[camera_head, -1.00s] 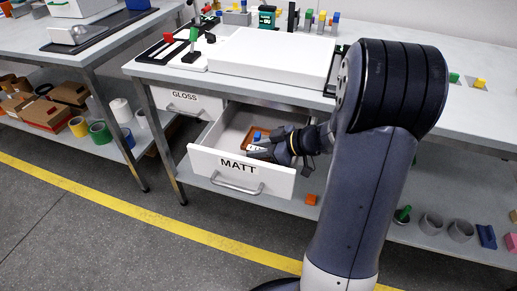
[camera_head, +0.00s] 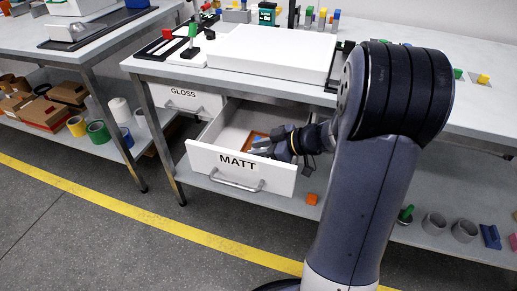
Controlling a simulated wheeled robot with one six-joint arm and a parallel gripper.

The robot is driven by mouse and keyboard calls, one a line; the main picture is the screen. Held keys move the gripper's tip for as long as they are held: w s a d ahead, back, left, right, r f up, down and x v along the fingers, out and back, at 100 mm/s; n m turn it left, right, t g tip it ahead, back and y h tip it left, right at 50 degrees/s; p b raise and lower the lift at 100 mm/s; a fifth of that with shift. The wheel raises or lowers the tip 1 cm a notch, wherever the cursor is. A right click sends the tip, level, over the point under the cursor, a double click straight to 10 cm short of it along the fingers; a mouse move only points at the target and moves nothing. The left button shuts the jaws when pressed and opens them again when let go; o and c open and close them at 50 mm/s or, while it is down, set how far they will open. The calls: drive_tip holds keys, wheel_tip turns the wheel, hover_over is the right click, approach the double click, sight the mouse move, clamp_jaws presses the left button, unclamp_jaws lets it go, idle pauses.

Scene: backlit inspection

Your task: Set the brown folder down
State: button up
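The brown folder (camera_head: 253,137) appears as a flat orange-brown piece inside the open drawer labelled MATT (camera_head: 212,157). Only part of it shows; my gripper and the drawer front cover the rest. My gripper (camera_head: 262,147) reaches into the drawer from the right, low over the folder's near side. Its fingers are small and dark here, so I cannot tell whether they touch or hold the folder.
The MATT drawer sticks out from the workbench (camera_head: 150,69). The drawer labelled GLOSS (camera_head: 186,101) is left of it. A large white panel (camera_head: 270,50) lies on the bench above. An orange block (camera_head: 312,199) sits on the lower shelf.

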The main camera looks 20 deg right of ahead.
drive_tip(key=o, duration=0.3)
drive_tip(key=shift+o, duration=0.2)
drive_tip(key=shift+r, duration=0.15)
drive_tip(key=r+p, duration=0.1)
drive_tip(key=p, duration=0.2)
drive_tip(key=shift+r, duration=0.25)
drive_tip(key=v, duration=1.1)
drive_tip(key=shift+s+d, duration=0.25)
drive_tip(key=shift+d, duration=0.15)
drive_tip(key=shift+c, duration=0.5)
